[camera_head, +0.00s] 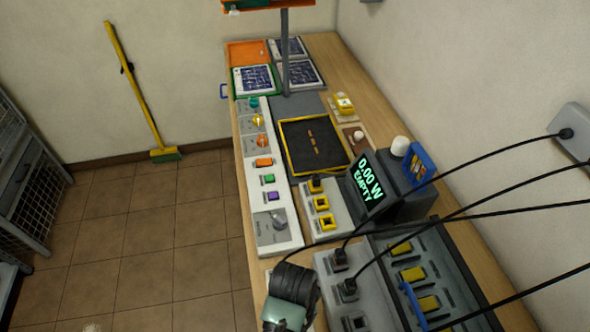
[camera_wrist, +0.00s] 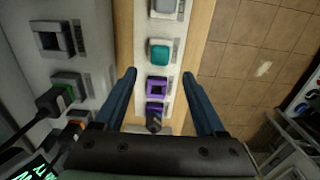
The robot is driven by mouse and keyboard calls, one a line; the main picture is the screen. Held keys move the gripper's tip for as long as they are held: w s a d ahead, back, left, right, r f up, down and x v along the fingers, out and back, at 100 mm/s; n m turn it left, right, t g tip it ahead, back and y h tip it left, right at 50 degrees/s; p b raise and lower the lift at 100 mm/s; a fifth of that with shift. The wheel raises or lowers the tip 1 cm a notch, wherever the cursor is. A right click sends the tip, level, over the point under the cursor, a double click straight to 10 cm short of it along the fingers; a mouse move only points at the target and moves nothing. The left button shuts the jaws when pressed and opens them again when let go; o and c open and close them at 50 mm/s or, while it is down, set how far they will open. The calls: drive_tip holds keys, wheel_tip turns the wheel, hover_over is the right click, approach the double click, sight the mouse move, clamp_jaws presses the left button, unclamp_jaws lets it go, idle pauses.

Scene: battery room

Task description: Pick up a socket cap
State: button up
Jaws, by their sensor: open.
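In the wrist view my gripper (camera_wrist: 158,75) is open, its two blue fingers spread on either side of a narrow pale strip (camera_wrist: 172,30). On the strip are a teal cap-like block (camera_wrist: 159,52), a purple square frame with a dark middle (camera_wrist: 156,87) and a grey block (camera_wrist: 164,7). A second purple piece (camera_wrist: 155,107) has a dark knob-like part at it. Nothing is seen held. In the head view my gripper's dark body is at the bottom; its fingertips are hidden. Orange (camera_head: 264,162), green (camera_head: 269,179) and purple (camera_head: 273,196) blocks sit on a white panel (camera_head: 284,238).
A display box (camera_head: 371,178) reading "0.00 W EMPTY" stands to the right. Black cables (camera_head: 470,158) cross the right side to plugs. A black tray (camera_head: 297,148) with a yellow rim lies mid-bench. The tiled floor (camera_head: 130,240) to the left is clear.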

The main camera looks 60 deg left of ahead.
drive_tip(key=shift+d+f+p, duration=0.15)
drive_tip(key=shift+f+p, duration=0.5)
drive_tip(key=shift+f, duration=2.1)
clamp_jaws()
